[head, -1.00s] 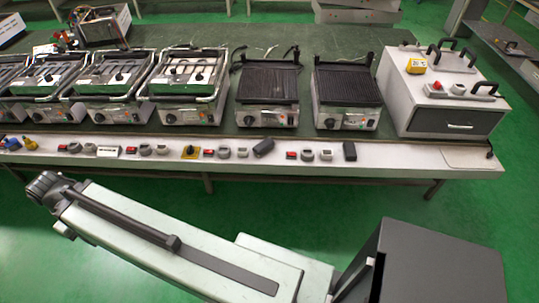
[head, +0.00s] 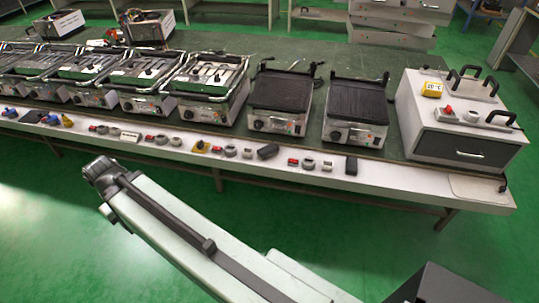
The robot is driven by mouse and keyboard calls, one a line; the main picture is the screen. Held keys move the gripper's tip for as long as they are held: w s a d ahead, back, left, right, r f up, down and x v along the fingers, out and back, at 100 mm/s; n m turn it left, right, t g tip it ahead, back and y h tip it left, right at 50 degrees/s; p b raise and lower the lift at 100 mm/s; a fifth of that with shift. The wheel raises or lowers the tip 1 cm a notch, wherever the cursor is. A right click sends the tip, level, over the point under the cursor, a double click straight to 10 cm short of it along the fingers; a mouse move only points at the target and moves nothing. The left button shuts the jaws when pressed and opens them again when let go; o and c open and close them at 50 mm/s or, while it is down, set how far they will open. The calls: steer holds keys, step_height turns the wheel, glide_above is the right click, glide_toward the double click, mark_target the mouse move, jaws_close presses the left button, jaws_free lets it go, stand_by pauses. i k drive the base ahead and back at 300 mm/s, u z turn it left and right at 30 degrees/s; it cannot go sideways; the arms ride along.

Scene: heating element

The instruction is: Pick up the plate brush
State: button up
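I cannot make out a plate brush for certain. A small dark block (head: 268,151) and another dark block (head: 351,164) lie on the pale front ledge of the long green-topped table (head: 230,45), too small to identify. My arm extends across the lower part of the head view, over the floor in front of the table. My gripper is not in view.
Several contact grills (head: 276,100) stand in a row on the table. A white-and-grey cabinet (head: 462,125) with black handles stands at its right end. Small switches and knobs (head: 230,151) line the ledge. Green floor (head: 60,210) is clear in front.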

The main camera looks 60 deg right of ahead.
mark_target(271, 149)
steer(key=z, duration=0.1)
steer(key=i, duration=0.95)
steer(key=u, duration=0.1)
